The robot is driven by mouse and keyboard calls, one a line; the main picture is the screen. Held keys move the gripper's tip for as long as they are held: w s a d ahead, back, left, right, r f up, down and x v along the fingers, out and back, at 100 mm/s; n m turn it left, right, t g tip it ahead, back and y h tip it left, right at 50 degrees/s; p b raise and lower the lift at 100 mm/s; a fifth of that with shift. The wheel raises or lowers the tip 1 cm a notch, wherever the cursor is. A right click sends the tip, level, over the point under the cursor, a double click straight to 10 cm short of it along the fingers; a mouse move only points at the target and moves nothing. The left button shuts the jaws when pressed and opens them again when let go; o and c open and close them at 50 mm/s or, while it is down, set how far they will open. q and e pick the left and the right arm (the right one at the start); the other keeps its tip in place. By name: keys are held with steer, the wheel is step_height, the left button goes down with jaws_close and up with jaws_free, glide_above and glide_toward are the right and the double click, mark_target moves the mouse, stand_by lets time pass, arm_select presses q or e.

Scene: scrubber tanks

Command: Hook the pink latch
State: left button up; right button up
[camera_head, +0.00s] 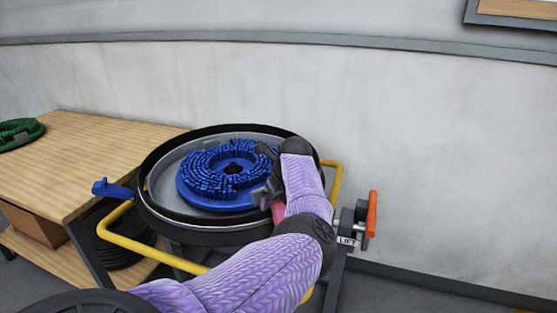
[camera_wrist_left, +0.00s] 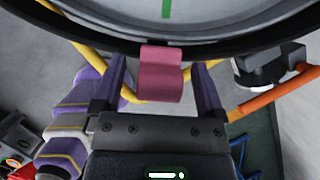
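The pink latch (camera_head: 278,209) is on the near right side of the round tank (camera_head: 190,238), partly covered by my left arm in the head view. In the left wrist view the latch (camera_wrist_left: 162,83) shows as a broad pink tab against the dark tank rim. My left gripper (camera_wrist_left: 160,72) is open, with one finger on each side of the latch and a visible gap on both sides. Its fingertips do not show clearly in the head view. My right gripper is not in view.
A blue brush disc (camera_head: 205,183) lies in the tank. A yellow tube frame (camera_head: 152,250) surrounds it, with a blue handle (camera_head: 112,190) at left and an orange lever (camera_head: 372,213) at right. A wooden table (camera_head: 85,150) stands left, with a green brush (camera_head: 18,133) on it.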

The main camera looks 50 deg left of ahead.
arm_select(q)
steer(key=shift+r, duration=0.15)
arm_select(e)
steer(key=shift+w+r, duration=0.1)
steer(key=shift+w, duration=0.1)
arm_select(q)
steer(key=p+v, duration=0.3)
steer(key=v, duration=0.6)
steer(key=shift+d+r, duration=0.15)
steer(key=shift+r, duration=0.2)
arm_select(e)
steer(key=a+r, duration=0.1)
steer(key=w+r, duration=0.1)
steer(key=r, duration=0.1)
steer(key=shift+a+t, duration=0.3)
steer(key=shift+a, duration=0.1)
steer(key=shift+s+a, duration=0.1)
